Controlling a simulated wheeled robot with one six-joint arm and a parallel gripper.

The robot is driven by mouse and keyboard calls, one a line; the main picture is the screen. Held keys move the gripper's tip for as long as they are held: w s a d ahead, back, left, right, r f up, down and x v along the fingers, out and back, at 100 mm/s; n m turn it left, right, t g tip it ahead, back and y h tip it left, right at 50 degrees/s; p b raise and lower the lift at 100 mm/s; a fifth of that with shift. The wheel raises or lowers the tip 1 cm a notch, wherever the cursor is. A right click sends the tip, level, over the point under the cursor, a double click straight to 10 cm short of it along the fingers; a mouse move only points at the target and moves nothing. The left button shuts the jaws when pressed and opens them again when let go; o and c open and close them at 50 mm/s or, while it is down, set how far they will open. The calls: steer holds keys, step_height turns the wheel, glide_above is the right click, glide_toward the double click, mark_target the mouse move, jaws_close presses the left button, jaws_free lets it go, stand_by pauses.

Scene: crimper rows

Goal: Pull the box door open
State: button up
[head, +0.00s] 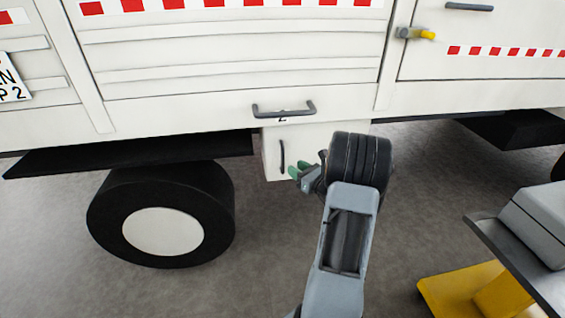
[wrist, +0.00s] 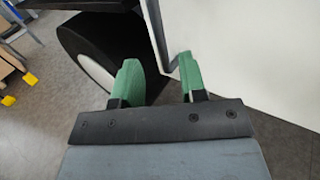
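The white box (head: 270,170) hangs under the truck's side. Its door carries a dark upright bar handle (head: 282,156). My gripper (head: 297,171) has green fingers and is just right of the handle's lower part in the head view. In the wrist view, my gripper (wrist: 158,64) is open, with a clear gap between its fingertips. A grey bar, which looks like the handle (wrist: 155,32), runs down toward that gap. The white box face (wrist: 235,45) lies to the right of it. I cannot tell whether a finger touches the handle. The door looks closed.
A black wheel (head: 105,215) with a white hub stands left of the box. Another dark handle (head: 283,109) is on the truck panel above. A yellow-based cart (head: 445,290) with a grey top stands at right. Grey floor between is clear.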

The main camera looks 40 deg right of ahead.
mark_target(283, 170)
steer(key=w, duration=0.5)
steer(key=w+a, duration=0.1)
steer(key=w, duration=0.1)
steer(key=shift+w+b, duration=0.25)
steer(key=shift+b, duration=0.15)
jaws_close()
